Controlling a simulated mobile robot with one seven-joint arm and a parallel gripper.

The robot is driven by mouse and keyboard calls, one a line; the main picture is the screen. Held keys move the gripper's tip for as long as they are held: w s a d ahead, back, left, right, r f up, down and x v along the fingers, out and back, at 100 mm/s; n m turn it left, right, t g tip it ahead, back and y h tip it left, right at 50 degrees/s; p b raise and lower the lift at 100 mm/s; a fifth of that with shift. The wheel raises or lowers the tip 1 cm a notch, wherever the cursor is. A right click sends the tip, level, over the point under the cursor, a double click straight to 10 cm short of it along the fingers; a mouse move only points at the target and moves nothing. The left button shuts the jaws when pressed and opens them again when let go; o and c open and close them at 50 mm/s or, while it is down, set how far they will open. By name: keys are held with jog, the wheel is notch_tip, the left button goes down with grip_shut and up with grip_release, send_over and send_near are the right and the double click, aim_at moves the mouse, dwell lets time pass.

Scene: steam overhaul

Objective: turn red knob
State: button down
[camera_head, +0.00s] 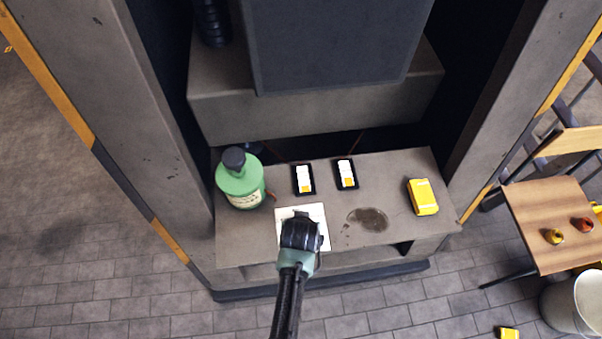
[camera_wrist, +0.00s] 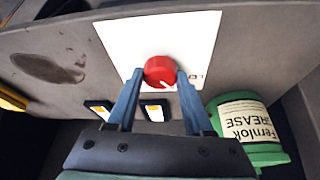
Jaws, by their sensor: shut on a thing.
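The red knob (camera_wrist: 160,70) sits on a white square plate (camera_wrist: 112,35) with partly visible dark lettering. In the wrist view my gripper (camera_wrist: 159,76) has one blue finger on each side of the knob, and it is shut on it. In the head view my gripper (camera_head: 301,236) is over the white plate (camera_head: 316,212) on the grey ledge, and it hides the knob there. A small white mark shows on the knob's lower right face in the wrist view.
A green grease bottle (camera_head: 240,180) stands left of the plate. Two black-framed switches (camera_head: 303,180) (camera_head: 346,174) lie behind it. A dark stain (camera_head: 368,219) and a yellow box (camera_head: 422,197) are to the right. A wooden table (camera_head: 540,205) stands far right.

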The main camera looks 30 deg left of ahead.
jog(key=shift+w+d+n+g+y, duration=0.1)
jog(key=shift+n+g+y, duration=0.2)
jog(key=shift+n, duration=0.8)
jog(key=shift+w+d+n+g+y, duration=0.15)
jog(key=shift+n+y, duration=0.25)
jog(key=shift+n, duration=0.7)
jog(key=shift+s+a, duration=0.1)
jog(key=shift+s, duration=0.05)
jog(key=shift+c, duration=1.5)
grip_release()
jog(key=v, duration=1.3)
